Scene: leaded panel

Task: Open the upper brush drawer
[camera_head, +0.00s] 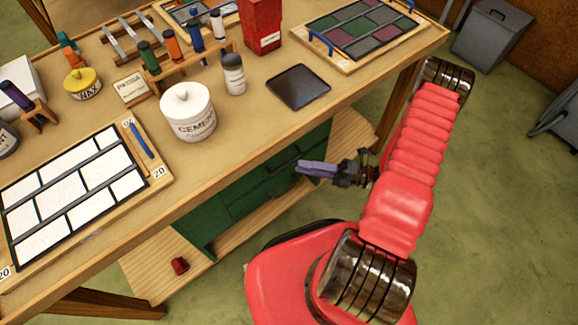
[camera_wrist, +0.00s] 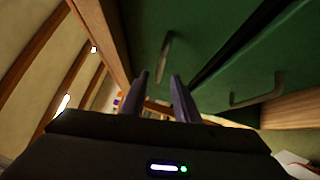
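The green drawer unit (camera_head: 240,195) sits under the workbench, partly hidden by the bench top. In the wrist view two green fronts fill the upper right, split by a dark slanting gap. The front nearer the wooden bench edge, apparently the upper drawer (camera_wrist: 205,28), has a metal bar handle (camera_wrist: 165,55). The other front has its own handle (camera_wrist: 258,92). My gripper (camera_head: 308,168) is beside the unit at the bench's right side; its two fingers (camera_wrist: 162,92) are apart and empty. The first handle appears just beyond the fingertips, with no contact visible.
The workbench top (camera_head: 240,115) overhangs the unit and carries a cement tub (camera_head: 188,112), a dark tray (camera_head: 298,87) and glass panels. A lower shelf (camera_head: 150,265) holds a small red object (camera_head: 180,265).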

